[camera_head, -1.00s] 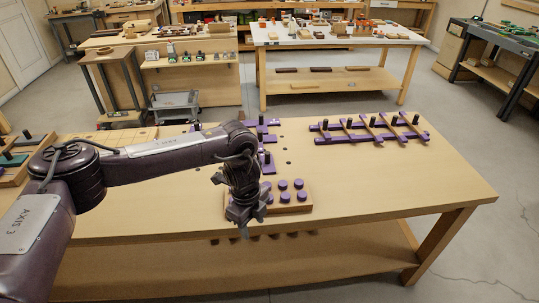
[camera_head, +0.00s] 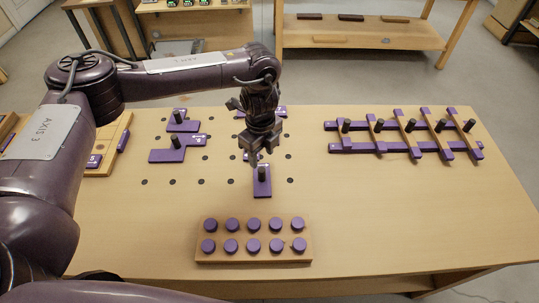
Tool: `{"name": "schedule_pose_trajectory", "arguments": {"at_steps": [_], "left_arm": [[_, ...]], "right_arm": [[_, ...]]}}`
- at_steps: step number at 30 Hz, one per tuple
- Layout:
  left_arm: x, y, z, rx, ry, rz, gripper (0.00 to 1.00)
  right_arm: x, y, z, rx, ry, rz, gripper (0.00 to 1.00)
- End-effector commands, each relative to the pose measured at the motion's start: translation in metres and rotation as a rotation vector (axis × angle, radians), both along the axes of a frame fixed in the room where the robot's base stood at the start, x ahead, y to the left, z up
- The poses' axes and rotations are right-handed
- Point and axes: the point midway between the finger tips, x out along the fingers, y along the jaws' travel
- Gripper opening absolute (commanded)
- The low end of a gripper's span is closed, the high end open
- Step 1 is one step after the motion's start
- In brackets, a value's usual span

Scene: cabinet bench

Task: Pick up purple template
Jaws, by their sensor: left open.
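Several purple templates with black upright knobs lie on the wooden bench (camera_head: 400,220). One small purple template (camera_head: 262,185) lies near the middle, and its black knob stands just below my left gripper (camera_head: 256,160). The gripper points down with its jaws open and appears empty; I cannot tell whether a finger touches the knob. An L-shaped purple template (camera_head: 172,154) and another purple template (camera_head: 182,124) lie to the left. One more purple template (camera_head: 275,111) is partly hidden behind the gripper. My right gripper is not in view.
A wooden block with round purple pegs (camera_head: 254,257) sits at the front. A purple and wooden lattice (camera_head: 405,140) with black knobs lies at the right. A wooden board (camera_head: 108,145) is at the left, partly behind my arm. The right front of the bench is clear.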

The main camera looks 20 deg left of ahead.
Motion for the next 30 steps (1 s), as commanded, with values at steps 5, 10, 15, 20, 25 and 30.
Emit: {"name": "schedule_pose_trajectory", "arguments": {"at_steps": [5, 10, 15, 20, 25, 30], "left_arm": [[-0.001, 0.000, -0.009, 0.000, 0.003, 0.001, 0.47], [-0.002, 0.000, -0.028, 0.001, 0.002, -0.001, 0.47], [-0.006, 0.001, -0.050, 0.003, 0.003, 0.000, 0.47], [-0.006, 0.001, -0.072, 0.001, 0.002, 0.000, 0.47], [-0.006, 0.001, -0.079, -0.001, 0.000, -0.001, 0.47], [-0.006, 0.001, -0.078, -0.001, 0.000, 0.000, 0.41]], "right_arm": [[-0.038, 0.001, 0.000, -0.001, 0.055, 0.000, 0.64], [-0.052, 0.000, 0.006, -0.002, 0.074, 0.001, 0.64], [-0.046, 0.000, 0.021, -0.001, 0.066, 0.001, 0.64], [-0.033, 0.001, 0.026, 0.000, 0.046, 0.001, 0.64], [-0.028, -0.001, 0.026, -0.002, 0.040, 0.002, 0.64], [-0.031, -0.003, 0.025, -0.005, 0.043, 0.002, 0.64]]}}
